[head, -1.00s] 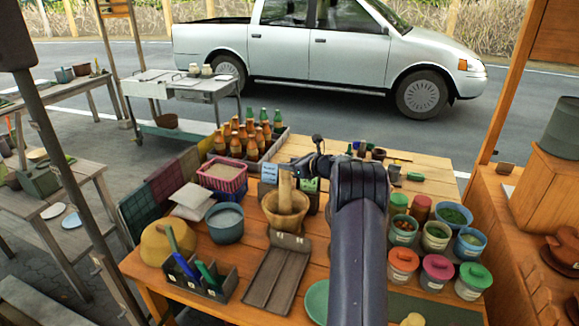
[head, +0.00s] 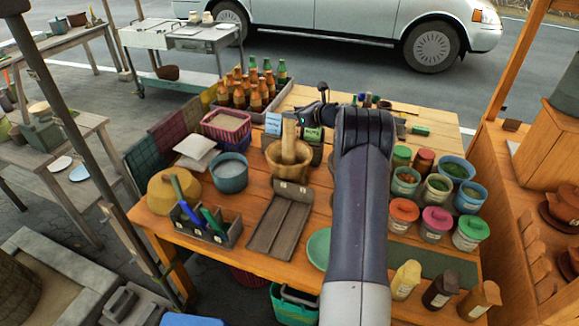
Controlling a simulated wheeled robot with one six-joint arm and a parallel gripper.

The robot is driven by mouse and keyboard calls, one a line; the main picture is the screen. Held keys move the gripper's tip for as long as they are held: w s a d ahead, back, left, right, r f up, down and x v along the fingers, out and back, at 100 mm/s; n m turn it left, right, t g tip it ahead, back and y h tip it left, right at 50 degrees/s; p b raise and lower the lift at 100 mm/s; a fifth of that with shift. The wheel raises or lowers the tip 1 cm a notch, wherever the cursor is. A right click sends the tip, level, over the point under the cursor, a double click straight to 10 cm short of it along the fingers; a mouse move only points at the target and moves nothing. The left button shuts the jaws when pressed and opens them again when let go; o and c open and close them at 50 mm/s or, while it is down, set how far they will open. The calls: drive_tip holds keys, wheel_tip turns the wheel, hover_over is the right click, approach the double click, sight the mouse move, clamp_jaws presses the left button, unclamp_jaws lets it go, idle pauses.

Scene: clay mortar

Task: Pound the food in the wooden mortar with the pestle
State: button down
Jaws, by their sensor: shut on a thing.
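The wooden mortar (head: 288,172) stands upright near the middle of the wooden table. The pale wooden pestle (head: 290,139) stands nearly upright in it, its lower end inside the bowl. My gripper (head: 302,112) comes from behind and to the right and is shut on the upper part of the pestle. My arm and the gripper's small size hide most of the finger contact. The food inside the mortar cannot be made out.
A grey tray (head: 280,222) lies in front of the mortar. A blue bowl (head: 230,175) and pink basket (head: 227,127) are on its left. Several bottles (head: 252,90) stand behind left. Lidded jars (head: 436,220) stand right of my arm. A green plate (head: 318,247) is partly hidden.

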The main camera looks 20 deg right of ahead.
sight(294, 125)
wheel_tip(294, 125, down, 5)
drive_tip(key=b, duration=0.3)
drive_tip(key=shift+r, duration=0.15)
drive_tip(key=shift+f, duration=0.2)
wheel_tip(294, 125, up, 6)
drive_tip(key=p, duration=0.4)
drive_tip(key=shift+f, duration=0.15)
wheel_tip(294, 125, down, 5)
drive_tip(key=b, duration=0.4)
drive_tip(key=shift+d+f, duration=0.1)
drive_tip(key=shift+f, duration=0.25)
